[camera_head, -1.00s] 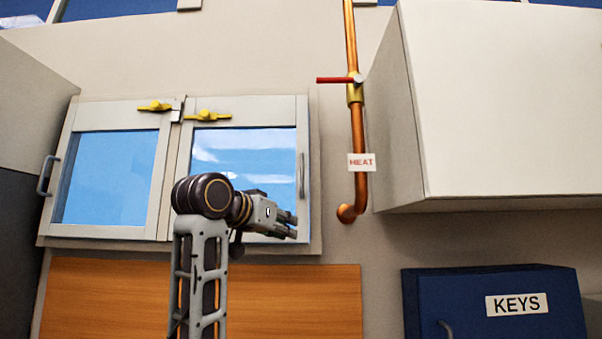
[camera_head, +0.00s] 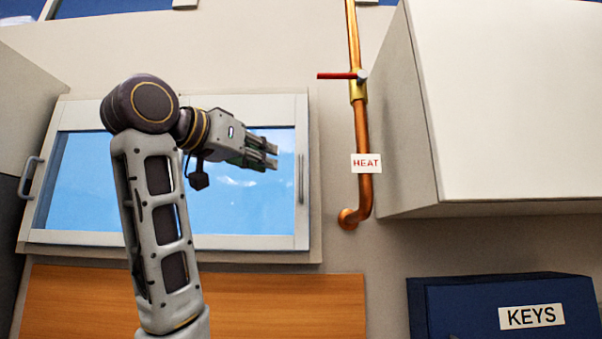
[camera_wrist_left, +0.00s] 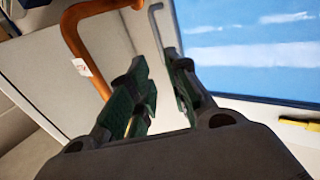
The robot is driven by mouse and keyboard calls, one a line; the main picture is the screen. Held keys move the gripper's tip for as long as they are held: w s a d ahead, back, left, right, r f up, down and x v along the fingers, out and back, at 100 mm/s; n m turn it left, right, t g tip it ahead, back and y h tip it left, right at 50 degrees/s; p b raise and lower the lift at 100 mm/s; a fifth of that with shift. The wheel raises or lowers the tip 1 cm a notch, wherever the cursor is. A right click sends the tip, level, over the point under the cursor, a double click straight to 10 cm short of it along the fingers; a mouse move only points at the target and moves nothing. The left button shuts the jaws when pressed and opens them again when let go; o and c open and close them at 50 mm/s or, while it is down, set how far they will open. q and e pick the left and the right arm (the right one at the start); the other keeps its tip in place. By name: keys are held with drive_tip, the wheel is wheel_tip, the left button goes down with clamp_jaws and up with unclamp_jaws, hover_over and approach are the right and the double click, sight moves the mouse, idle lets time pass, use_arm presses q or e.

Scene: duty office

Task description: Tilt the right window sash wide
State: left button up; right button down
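The right window sash (camera_head: 262,242) has a pale frame and blue glass; my left arm hides its left part and upper latch area. Its vertical grey handle (camera_head: 301,178) is on the right stile. My left gripper (camera_head: 268,152) is in front of the glass, pointing right, left of the handle in the picture. In the left wrist view the gripper (camera_wrist_left: 156,60) is open, its fingers apart and empty. The grey handle (camera_wrist_left: 155,22) shows beyond the fingertips, seen through the gap. A yellow latch (camera_wrist_left: 298,122) shows at the right edge. My right gripper is not in view.
A copper pipe (camera_head: 362,130) with a red lever (camera_head: 337,76) and HEAT tag runs right of the window. A large white cabinet (camera_head: 510,110) juts out farther right. A blue KEYS box (camera_head: 465,300) is lower right. A left-hand handle (camera_head: 30,176) is at the window's left.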

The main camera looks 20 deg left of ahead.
sight(300, 171)
use_arm(q)
drive_tip(key=shift+p+x, duration=2.35)
drive_tip(key=shift+x, duration=4.6)
drive_tip(key=shift+f, duration=0.1)
clamp_jaws()
